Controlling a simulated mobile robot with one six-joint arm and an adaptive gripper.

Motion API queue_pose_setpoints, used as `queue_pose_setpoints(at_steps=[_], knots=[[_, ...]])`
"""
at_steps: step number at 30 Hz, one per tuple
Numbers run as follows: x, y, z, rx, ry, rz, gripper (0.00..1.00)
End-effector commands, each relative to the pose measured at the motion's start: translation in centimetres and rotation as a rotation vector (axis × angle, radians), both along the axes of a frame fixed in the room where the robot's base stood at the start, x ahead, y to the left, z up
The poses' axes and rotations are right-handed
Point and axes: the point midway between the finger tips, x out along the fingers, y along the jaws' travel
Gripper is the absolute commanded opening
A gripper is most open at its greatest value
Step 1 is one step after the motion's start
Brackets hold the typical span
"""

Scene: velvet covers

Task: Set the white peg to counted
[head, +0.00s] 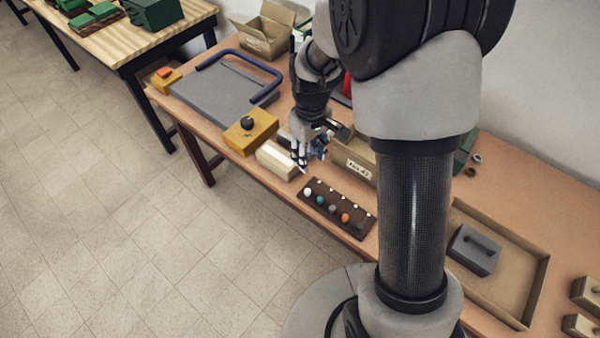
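A dark brown peg board (350,221) lies near the front edge of the table. A row of coloured pegs stands along its front side. The white peg (308,191) is at the left end, beside a green peg (320,200), then a grey peg (332,208) and an orange peg (345,217). Small white marks run along the board's back side. I cannot read any label for counted. My gripper (303,164) points down behind and left of the board, apart from the white peg. Its fingers are too small to tell whether they are open.
A cream block (277,160) and a yellow box with a black knob (250,131) stand left of the board. A labelled box (354,165) stands behind it. A grey panel with a blue handle (225,92) lies farther left. A shallow tray (497,298) is at right.

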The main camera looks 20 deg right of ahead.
Motion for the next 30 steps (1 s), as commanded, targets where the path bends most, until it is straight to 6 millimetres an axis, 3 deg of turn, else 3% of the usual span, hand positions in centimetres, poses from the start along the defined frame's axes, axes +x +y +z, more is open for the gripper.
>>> queue_pose_setpoints(at_steps=[18,24,30], knots=[[-0.2,0.0,-13.1,0.000,0.004,-0.001,0.37],[-0.1,0.0,-15.6,0.000,0.003,-0.001,0.37],[-0.1,0.0,-16.3,0.000,0.001,-0.001,0.37]])
